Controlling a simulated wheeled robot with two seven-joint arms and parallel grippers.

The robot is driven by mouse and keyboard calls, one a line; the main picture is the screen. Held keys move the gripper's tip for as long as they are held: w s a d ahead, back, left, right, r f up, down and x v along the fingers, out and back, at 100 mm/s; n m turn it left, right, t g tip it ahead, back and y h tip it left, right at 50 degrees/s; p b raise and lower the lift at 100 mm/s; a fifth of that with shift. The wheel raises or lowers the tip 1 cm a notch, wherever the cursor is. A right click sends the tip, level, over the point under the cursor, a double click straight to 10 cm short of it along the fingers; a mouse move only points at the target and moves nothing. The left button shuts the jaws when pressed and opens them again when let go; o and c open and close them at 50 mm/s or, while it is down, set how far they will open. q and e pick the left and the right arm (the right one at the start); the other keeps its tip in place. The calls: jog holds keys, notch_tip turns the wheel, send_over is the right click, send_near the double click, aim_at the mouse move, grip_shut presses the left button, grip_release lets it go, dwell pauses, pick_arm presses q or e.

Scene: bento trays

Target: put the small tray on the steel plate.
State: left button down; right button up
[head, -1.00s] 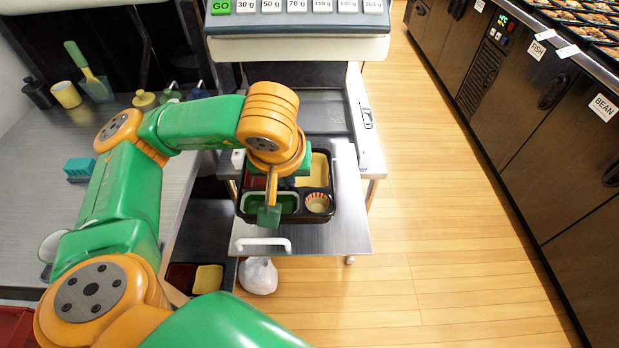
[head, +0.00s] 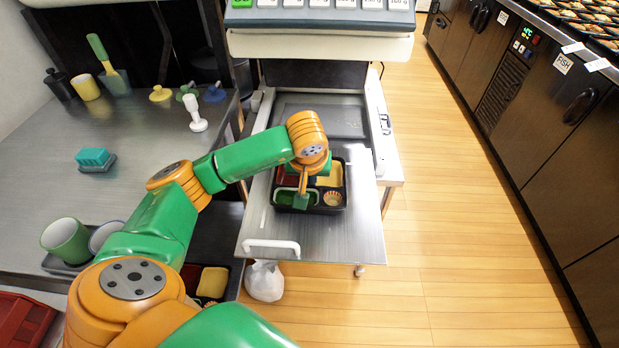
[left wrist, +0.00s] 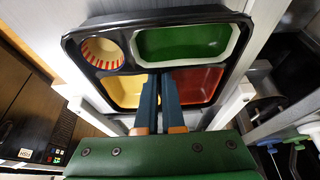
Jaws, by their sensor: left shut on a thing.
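The small tray (head: 320,210) is black with red, yellow and green compartments and a striped cup (head: 332,199). It also shows in the left wrist view (left wrist: 160,18). In the head view it lies over the middle of the steel plate (head: 350,235) and looks level. Whether its bottom touches the plate cannot be told. My left gripper (head: 303,192) points down at the tray. In the left wrist view its two blue fingers (left wrist: 159,78) are together on the tray's middle divider. My right gripper is not in view.
The steel plate has a white handle (head: 271,246) at its front. A weighing machine (head: 320,40) stands behind. The left counter (head: 130,150) holds a teal sponge (head: 93,158), cups and a white stamp-like tool (head: 194,114). Open wooden floor lies right.

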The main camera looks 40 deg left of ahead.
pick_arm(q)
jog(key=c, duration=1)
grip_release()
jog(key=shift+c, duration=0.2)
jog(key=shift+r+p, duration=0.35)
jog(key=shift+r, duration=0.05)
jog(key=p+v, duration=0.2)
jog(key=v, duration=0.9)
jog(key=shift+r, duration=0.25)
jog(key=shift+s+d, duration=0.1)
jog(key=shift+f, duration=0.1)
